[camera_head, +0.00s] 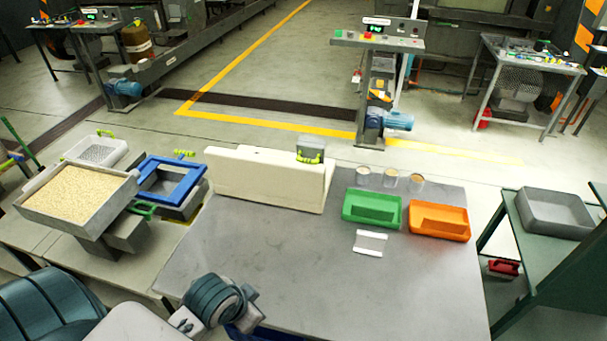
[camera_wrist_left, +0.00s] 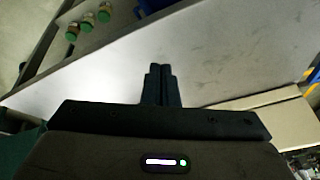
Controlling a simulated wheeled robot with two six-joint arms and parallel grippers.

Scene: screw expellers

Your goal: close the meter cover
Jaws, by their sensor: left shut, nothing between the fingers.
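A cream, long meter-like housing (camera_head: 265,180) stands at the back left of the grey table; it also shows at the lower right of the left wrist view (camera_wrist_left: 275,122). A grey block with a yellow-green handle (camera_head: 311,146) sits at its top right and looks like the cover; its hinge is too small to make out. My left arm shows at the bottom left of the head view, with its fingers out of sight there. In the left wrist view my left gripper (camera_wrist_left: 160,72) is shut and empty, over the grey table and apart from the housing. My right gripper is not in view.
A green tray (camera_head: 372,209), an orange tray (camera_head: 439,222) and a white holder (camera_head: 370,243) lie right of the housing. Three small jars (camera_head: 390,180) stand behind the trays. A grain tray (camera_head: 75,197) and blue frame (camera_head: 170,180) are at left. The table's middle is clear.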

